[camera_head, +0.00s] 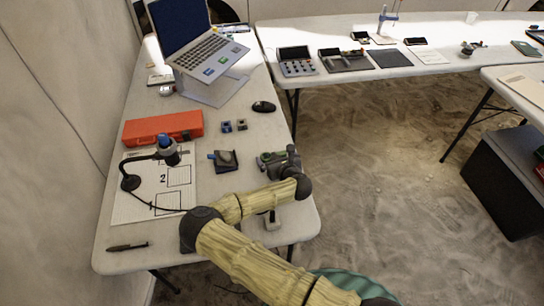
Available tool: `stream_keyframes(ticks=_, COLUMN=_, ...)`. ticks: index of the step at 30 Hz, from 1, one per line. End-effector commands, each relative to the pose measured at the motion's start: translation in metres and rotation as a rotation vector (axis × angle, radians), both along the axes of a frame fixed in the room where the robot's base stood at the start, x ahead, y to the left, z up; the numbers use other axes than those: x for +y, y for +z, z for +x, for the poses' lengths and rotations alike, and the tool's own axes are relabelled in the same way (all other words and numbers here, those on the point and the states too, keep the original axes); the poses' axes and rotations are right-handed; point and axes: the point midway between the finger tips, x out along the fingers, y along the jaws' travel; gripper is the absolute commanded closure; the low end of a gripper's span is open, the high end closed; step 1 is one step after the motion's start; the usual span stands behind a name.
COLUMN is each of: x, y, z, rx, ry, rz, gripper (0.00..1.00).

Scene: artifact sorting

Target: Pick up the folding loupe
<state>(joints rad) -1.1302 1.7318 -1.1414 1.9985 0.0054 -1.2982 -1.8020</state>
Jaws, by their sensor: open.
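My gripper (265,161) is at the right edge of the left table, beyond my bent arm. It is open and seems empty, though its fingers are small and partly hidden by the wrist. I cannot surely tell which item is the folding loupe. Two small dark blocks, the left one (226,127) and the right one (241,125), sit beyond the gripper to the upper left. A dark item with a blue end (225,161) lies left of the gripper, apart from it. A small grey object (272,221) shows near the table edge, partly behind my arm.
An orange case (163,128), a numbered white sheet (135,205) and a small lamp-like stand (130,182) are on the left. A laptop on a stand (210,58) and a mouse (264,106) are farther back. A pen (127,247) lies in front. Sandy floor lies right.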

Motion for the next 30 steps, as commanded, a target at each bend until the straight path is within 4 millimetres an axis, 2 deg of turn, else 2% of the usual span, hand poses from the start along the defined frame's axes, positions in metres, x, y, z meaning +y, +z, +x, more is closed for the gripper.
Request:
stream_keyframes(ticks=3, x=0.000, y=0.000, z=0.000, rx=0.000, ry=0.000, rz=0.000, gripper=0.00)
stream_keyframes(ticks=9, x=0.000, y=0.000, z=0.000, rx=0.000, ry=0.000, rz=0.000, gripper=0.35)
stream_keyframes(ticks=17, x=0.000, y=0.001, z=0.000, rx=-0.001, ry=0.000, rz=0.000, gripper=0.35)
stream_keyframes(ticks=20, x=0.000, y=0.008, z=0.000, rx=-0.002, ry=0.000, rz=0.001, gripper=0.35)
stream_keyframes(ticks=23, x=0.001, y=0.020, z=0.000, rx=-0.003, ry=0.000, rz=0.003, gripper=0.35)
stream_keyframes(ticks=30, x=0.001, y=0.066, z=0.000, rx=-0.003, ry=0.001, rz=0.002, gripper=0.35)
